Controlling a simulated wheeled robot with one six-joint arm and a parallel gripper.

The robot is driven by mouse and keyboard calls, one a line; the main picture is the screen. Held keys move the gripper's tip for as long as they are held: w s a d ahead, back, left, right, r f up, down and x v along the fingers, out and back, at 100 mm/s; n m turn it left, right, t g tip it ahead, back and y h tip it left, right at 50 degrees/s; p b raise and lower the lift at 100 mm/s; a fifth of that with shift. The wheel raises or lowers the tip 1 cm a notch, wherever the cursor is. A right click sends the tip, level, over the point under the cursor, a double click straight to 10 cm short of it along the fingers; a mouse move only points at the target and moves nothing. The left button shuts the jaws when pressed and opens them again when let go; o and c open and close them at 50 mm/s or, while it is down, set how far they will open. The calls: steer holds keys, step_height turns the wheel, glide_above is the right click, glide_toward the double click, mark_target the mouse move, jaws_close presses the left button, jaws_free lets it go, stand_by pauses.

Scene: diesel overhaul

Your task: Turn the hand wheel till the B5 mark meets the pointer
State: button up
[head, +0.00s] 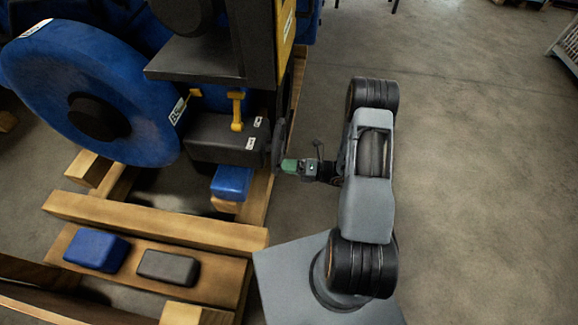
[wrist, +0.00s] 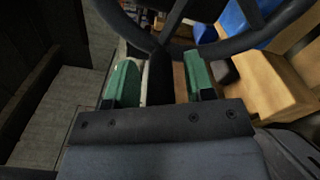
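The blue flywheel (head: 75,75) stands at the left in the head view, with a white label (head: 178,110) on its rim that seems to read B5. A yellow pointer-like piece (head: 237,112) stands to the right of the label, apart from it. The dark hand wheel (head: 278,143) shows nearly edge-on; its rim (wrist: 235,45) and spokes cross the top of the wrist view. My gripper (head: 290,166) is at the wheel's lower right side. Its green fingers (wrist: 160,80) are apart, with a dark bar, perhaps the wheel's handle, between them and gaps at both sides.
A dark box (head: 225,140) with small white tags sits behind the hand wheel. Wooden beams (head: 150,221) lie below, with a blue block (head: 97,249) and a grey block (head: 168,267) on the timber. The floor (head: 480,150) at the right is clear.

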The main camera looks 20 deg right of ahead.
steer(key=v, duration=1.4)
stand_by(0.5)
steer(key=s+a+f+n+g+h, duration=0.1)
steer(key=s+a+n+g, duration=0.1)
steer(key=s+n+g, duration=0.45)
step_height(320, 180, up, 8)
steer(key=n+g+h+p, duration=0.35)
steer(key=n+h, duration=0.25)
steer(key=n, duration=0.8)
steer(key=a+r+n+t+h+p, duration=0.3)
steer(key=r+n, duration=0.5)
steer(key=r, duration=0.6)
steer(key=a+r+n+t+h+p, duration=0.2)
steer(key=a+r+n+h+p, duration=0.2)
steer(key=r+n, duration=0.4)
step_height(320, 180, up, 6)
steer(key=shift+s+a+f+t+h, duration=0.1)
steer(key=shift+s+a+t+h, duration=0.25)
steer(key=shift+a+h, duration=0.65)
